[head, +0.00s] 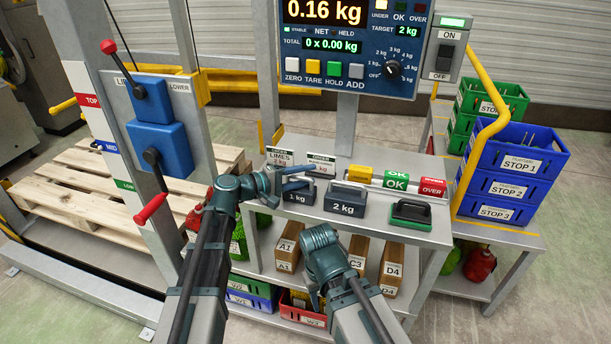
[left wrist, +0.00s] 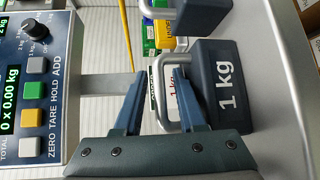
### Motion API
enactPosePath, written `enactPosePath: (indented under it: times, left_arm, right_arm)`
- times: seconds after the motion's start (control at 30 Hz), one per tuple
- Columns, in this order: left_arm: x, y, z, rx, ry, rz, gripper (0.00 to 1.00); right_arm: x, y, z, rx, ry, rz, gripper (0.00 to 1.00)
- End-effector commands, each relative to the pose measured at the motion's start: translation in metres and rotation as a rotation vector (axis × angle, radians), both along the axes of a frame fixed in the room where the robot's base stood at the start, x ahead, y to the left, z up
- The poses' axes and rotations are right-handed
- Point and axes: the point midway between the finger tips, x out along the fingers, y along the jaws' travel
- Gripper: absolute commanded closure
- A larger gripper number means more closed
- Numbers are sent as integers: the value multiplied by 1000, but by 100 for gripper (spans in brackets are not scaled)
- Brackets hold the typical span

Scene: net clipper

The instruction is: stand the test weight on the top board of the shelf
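The dark 1 kg test weight (head: 297,196) stands upright on the top board (head: 272,240) of the grey shelf unit, at the left of the row. In the left wrist view, the 1 kg weight (left wrist: 228,115) shows its label and grey loop handle. My left gripper (head: 291,178) is at this handle. In the left wrist view, the left gripper (left wrist: 160,75) is open, with one blue finger on each side of the handle bar; contact cannot be told.
UNDER, OK and OVER blocks and two label cards are behind. The scale display (head: 345,45) reads 0.16 kg. Boxes and crates fill the lower boards; blue crates (head: 513,165) stand right.

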Motion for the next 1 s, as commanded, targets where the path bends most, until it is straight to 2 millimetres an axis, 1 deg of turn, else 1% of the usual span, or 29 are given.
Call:
enactPosePath:
  times: [0.13, 0.23, 0.5, 0.7, 0.8, 1.0]
  left_arm:
    - [0, 0, 4, 2, 0, 0, 55]
    - [-7, 11, 4, 3, 0, 2, 55]
    - [-33, 60, 14, 1, 1, 4, 55]
    - [-48, 88, 19, 2, -1, 2, 55]
    - [-52, 98, 20, 1, 0, 2, 55]
    - [-56, 105, 21, 2, 0, 1, 55]
  right_arm:
    - [0, 0, 4, 0, 0, 0, 50]
    - [0, 0, 5, 0, 0, 0, 50]
    - [0, 0, 14, 0, 0, 0, 50]
    - [0, 0, 19, 0, 0, 0, 50]
    - [0, 0, 20, 0, 0, 0, 50]
    - [0, 0, 21, 0, 0, 0, 50]
